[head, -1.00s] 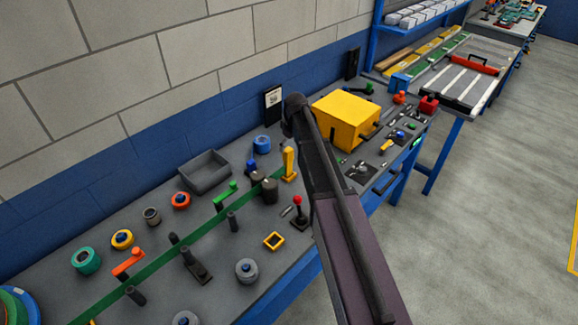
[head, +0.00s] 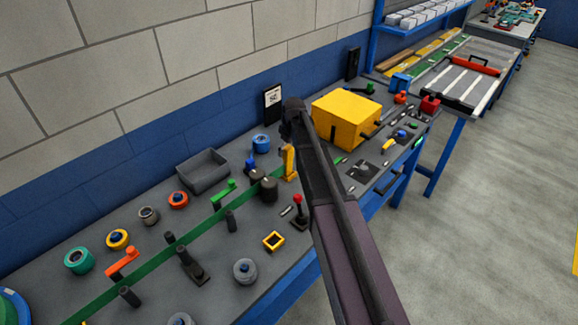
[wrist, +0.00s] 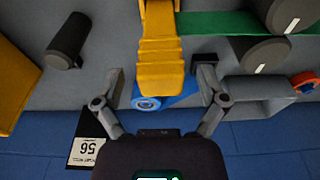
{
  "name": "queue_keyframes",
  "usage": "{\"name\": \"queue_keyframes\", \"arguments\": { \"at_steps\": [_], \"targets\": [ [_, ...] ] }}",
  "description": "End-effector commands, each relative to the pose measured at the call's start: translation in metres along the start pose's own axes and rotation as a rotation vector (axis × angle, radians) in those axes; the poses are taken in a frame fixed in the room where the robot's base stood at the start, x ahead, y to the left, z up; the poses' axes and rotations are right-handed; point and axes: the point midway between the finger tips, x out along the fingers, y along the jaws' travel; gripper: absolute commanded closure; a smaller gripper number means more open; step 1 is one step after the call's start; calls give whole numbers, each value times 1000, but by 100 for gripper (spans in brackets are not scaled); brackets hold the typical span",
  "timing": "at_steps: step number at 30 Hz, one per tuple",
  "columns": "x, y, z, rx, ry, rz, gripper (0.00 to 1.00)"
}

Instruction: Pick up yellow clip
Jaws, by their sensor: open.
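The yellow clip (head: 289,163) stands upright on the grey bench beside the green strip, just left of my dark arm in the head view. In the wrist view the clip (wrist: 160,58) is ribbed and lies between the two fingers of my gripper (wrist: 161,80). The fingers are open, with a gap on each side of the clip, and neither visibly touches it. I cannot tell its depth relative to the fingertips. My fingers are mostly hidden behind my arm in the head view.
Dark cylinders (wrist: 262,52) and the green strip (wrist: 215,22) lie close to the clip. A blue ring (wrist: 147,103) is behind it. A yellow box (head: 346,115) stands right of my arm. A grey tray (head: 203,170) and the wall are behind.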

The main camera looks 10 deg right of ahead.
Motion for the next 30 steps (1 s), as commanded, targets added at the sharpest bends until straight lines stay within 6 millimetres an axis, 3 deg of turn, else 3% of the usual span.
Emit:
{"name": "queue_keyframes", "arguments": {
  "at_steps": [6, 26, 30],
  "targets": [
    [15, 0, 0, 0, 0, 0, 9],
    [15, 0, 0, 0, 0, 0, 9],
    [15, -1, 0, -1, 0, 0, 44]
  ]
}}
